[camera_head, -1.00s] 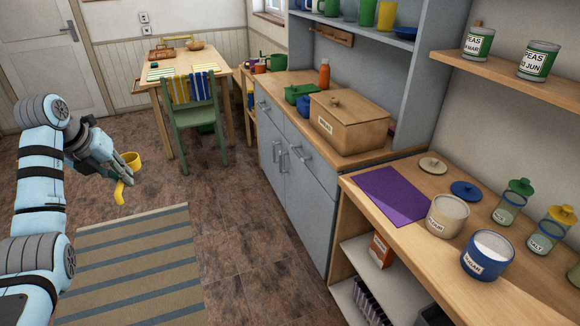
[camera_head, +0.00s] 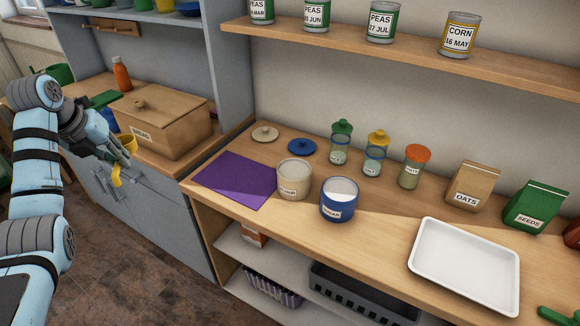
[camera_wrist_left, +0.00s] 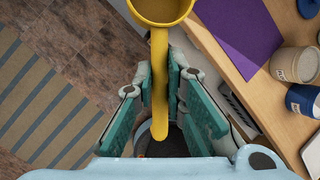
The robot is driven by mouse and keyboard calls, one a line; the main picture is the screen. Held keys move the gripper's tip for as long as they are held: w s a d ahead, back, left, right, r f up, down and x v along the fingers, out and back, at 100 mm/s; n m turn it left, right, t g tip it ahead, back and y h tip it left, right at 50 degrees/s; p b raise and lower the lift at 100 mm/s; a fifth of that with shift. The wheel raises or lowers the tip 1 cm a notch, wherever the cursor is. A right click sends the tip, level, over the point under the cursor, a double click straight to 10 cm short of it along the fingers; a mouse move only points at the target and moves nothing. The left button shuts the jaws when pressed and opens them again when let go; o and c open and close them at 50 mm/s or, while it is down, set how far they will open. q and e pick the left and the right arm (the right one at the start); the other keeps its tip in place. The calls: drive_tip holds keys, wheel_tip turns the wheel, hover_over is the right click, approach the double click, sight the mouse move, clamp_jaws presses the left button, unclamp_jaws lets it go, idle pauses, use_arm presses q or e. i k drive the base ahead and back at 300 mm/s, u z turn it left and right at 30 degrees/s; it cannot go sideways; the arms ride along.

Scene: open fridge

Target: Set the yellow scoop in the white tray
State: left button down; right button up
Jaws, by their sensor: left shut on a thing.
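The yellow scoop (camera_wrist_left: 160,80) is in my left gripper (camera_wrist_left: 160,88), whose fingers are shut on its handle. In the left wrist view its round cup points away from me at the top. In the head view the left gripper (camera_head: 122,158) and the scoop (camera_head: 117,177) are at the left, in front of the grey cabinet and the bread box, with part of the cup hidden by the fingers. The white tray (camera_head: 464,235) lies empty on the wooden counter at the right, well apart from the scoop. My right gripper is not in view.
On the counter (camera_head: 380,235) are a purple mat (camera_head: 235,178), a flour pot (camera_head: 294,180), a blue sugar pot (camera_head: 338,205), several lidded jars, an oats bag (camera_head: 470,187) and a green seeds bag (camera_head: 535,207). A shelf with cans (camera_head: 381,22) hangs above.

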sight(484, 273)
drive_tip(key=z, duration=2.1)
